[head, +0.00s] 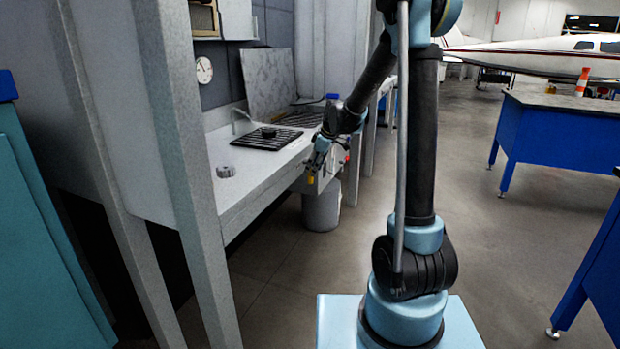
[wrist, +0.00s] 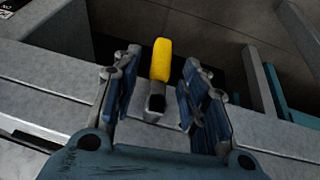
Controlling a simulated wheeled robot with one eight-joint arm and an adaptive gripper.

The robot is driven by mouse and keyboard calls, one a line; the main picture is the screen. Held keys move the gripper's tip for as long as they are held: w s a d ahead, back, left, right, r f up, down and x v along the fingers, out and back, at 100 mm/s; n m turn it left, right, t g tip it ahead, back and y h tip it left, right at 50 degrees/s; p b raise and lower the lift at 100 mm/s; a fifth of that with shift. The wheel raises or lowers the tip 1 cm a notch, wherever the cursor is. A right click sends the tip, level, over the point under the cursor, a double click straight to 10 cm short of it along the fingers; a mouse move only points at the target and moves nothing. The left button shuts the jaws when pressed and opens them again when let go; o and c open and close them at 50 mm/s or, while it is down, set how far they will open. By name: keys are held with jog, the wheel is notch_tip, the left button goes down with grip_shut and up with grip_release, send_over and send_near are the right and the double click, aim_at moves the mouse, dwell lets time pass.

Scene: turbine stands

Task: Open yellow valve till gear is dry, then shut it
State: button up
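The yellow valve handle (wrist: 161,60) shows between the two blue-padded fingers of my gripper (wrist: 163,78) in the wrist view. The fingers are apart, with visible gaps on both sides of the valve's grey stem. In the head view the yellow valve (head: 310,180) is a small spot at the bench front, just below my gripper (head: 318,160). A dark round part (head: 268,132), perhaps the gear, lies on a black grate (head: 258,141) in the bench top. Whether it is wet cannot be told. A grey gear-like part (head: 226,171) lies nearer on the bench.
The white bench (head: 225,205) runs along the left, with an upright post (head: 188,200) near me. A grey bin (head: 321,208) stands under the valve area. A blue table (head: 560,135) is at right. Open floor lies between.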

jog(key=shift+x, duration=2.6)
grip_shut()
